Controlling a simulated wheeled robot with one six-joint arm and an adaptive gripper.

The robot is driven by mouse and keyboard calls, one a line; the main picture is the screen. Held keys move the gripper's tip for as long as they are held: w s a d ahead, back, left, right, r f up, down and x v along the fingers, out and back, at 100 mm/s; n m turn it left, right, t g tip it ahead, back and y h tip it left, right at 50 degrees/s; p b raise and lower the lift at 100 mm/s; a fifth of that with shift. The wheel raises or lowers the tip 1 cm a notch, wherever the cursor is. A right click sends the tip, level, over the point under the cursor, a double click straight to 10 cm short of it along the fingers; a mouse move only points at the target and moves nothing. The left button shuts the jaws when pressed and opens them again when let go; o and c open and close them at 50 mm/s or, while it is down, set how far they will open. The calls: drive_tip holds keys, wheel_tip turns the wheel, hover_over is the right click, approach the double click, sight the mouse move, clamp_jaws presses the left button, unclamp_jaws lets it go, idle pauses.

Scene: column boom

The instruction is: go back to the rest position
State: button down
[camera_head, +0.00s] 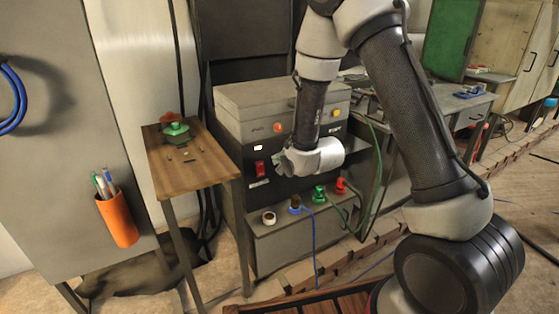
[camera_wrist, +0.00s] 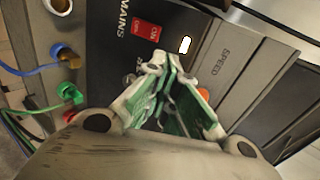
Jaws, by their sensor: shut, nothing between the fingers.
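My gripper (camera_head: 281,164) is shut and empty. In the head view it hangs in front of the dark panel of the grey control cabinet (camera_head: 283,101), just right of the red mains switch (camera_head: 261,169). In the wrist view the fingertips (camera_wrist: 160,66) are together, pointing at the panel, with the red switch (camera_wrist: 147,31) above them. A small lit white lamp (camera_wrist: 185,45) shows beside the switch. Whether the fingers touch the panel I cannot tell. An orange knob partly shows behind the fingers.
A small wooden table (camera_head: 195,175) with a red and green object stands to the left. An orange pen holder (camera_head: 117,220) hangs on a grey panel. A workbench stands behind my arm.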

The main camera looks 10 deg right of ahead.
drive_tip(key=s+d+f+n+g+h, duration=0.2)
drive_tip(key=s+f+n+g, duration=0.35)
drive_tip(key=s+f, duration=0.2)
drive_tip(key=s+d+r+n+g, duration=0.1)
drive_tip(key=s+d+n+g, duration=0.1)
drive_tip(key=s+d+n, duration=0.3)
drive_tip(key=s+d+r+n, duration=0.1)
drive_tip(key=s+d+r, duration=0.3)
drive_tip(key=s+r, duration=0.3)
drive_tip(key=s+d+r+n+h, duration=0.1)
drive_tip(key=s+d+r, duration=0.3)
drive_tip(key=s+r, duration=0.4)
drive_tip(key=s+d+r+n, duration=0.2)
drive_tip(key=s+r, duration=0.6)
drive_tip(key=r, duration=0.5)
drive_tip(key=shift+s+d+r+h, duration=0.25)
drive_tip(key=shift+d+h, duration=0.15)
drive_tip(key=shift+d, duration=0.5)
